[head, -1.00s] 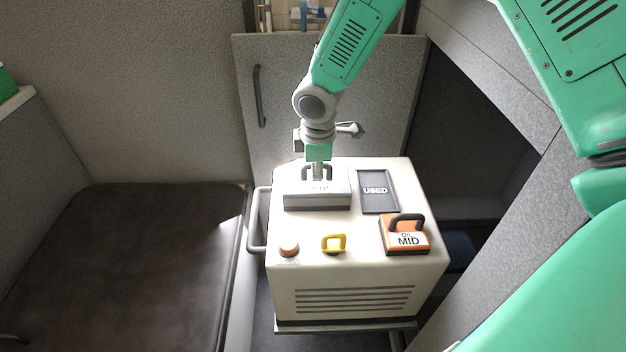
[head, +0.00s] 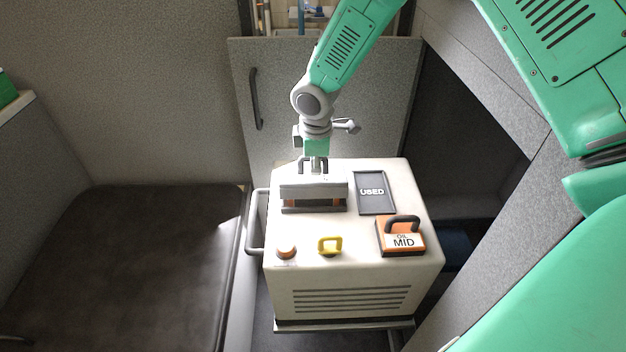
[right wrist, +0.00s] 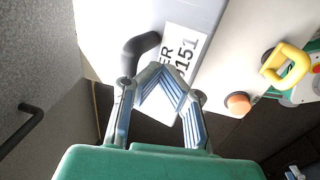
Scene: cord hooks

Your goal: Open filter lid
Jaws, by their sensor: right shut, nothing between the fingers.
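The grey filter lid (head: 313,189) is at the back left of the white machine's top, raised off its base, with orange showing in the gap underneath. In the right wrist view the lid (right wrist: 190,15) carries a white label with "151". Its dark handle (right wrist: 142,43) passes beside and partly behind the fingers. My right gripper (head: 317,165) is at this handle; in the wrist view its fingertips (right wrist: 163,78) are together with nothing clamped between them. Whether they are hooked under the handle is partly hidden. My left gripper is not in view.
The machine (head: 342,270) also bears a dark tray marked "USED" (head: 372,204), an orange "OIL MID" block (head: 402,250) with a black handle, a yellow handle (head: 330,245) and an orange knob (head: 286,252). A dark padded bench (head: 120,265) stands at left.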

